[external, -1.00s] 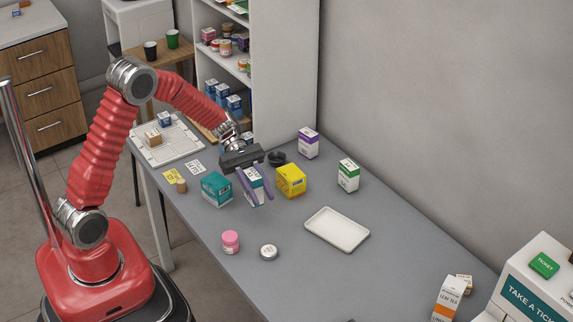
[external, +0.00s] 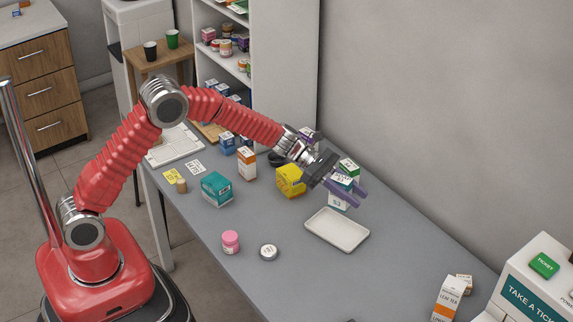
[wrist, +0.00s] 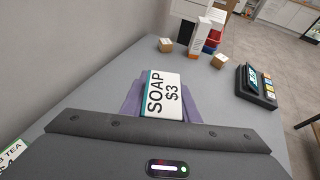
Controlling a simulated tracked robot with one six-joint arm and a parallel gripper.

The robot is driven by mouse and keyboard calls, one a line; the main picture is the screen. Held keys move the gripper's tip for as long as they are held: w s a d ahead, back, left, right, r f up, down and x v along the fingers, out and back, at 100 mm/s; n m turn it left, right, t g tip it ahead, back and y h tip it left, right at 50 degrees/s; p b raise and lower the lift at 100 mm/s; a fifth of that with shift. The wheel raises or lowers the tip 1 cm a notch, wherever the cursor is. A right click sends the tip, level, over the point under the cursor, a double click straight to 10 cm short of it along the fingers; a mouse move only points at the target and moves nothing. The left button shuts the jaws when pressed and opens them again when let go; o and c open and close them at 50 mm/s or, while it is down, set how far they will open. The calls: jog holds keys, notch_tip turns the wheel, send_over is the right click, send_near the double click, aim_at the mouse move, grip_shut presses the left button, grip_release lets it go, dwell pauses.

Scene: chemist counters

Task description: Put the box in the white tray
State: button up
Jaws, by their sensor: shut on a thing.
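My gripper (external: 346,187) is shut on a white and teal box (external: 339,201), which hangs above the counter just behind the white tray. The box also shows in the wrist view (wrist: 164,95) between the purple fingers, with "SOAP $3" on its face. The white tray (external: 337,230) lies flat and empty on the grey counter, in front of and a little below the held box. The box's lower end is close to the tray's back edge in the picture; its exact height is hard to tell.
A yellow box (external: 289,181), a green and white box (external: 349,168) and a teal box (external: 216,189) stand on the counter. An orange and white box (external: 247,163) stands farther left. A pink jar (external: 231,242) and a round tin (external: 268,252) sit left of the tray.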

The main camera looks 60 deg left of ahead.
aim_at(348, 208)
jog(key=shift+f, duration=0.1)
jog(key=shift+f, duration=3.1)
jog(key=shift+f, duration=1.85)
jog(key=shift+f, duration=0.1)
jog(key=o, duration=1.1)
jog(key=shift+c, duration=0.2)
jog(key=v, duration=1.2)
jog(key=shift+s, duration=0.1)
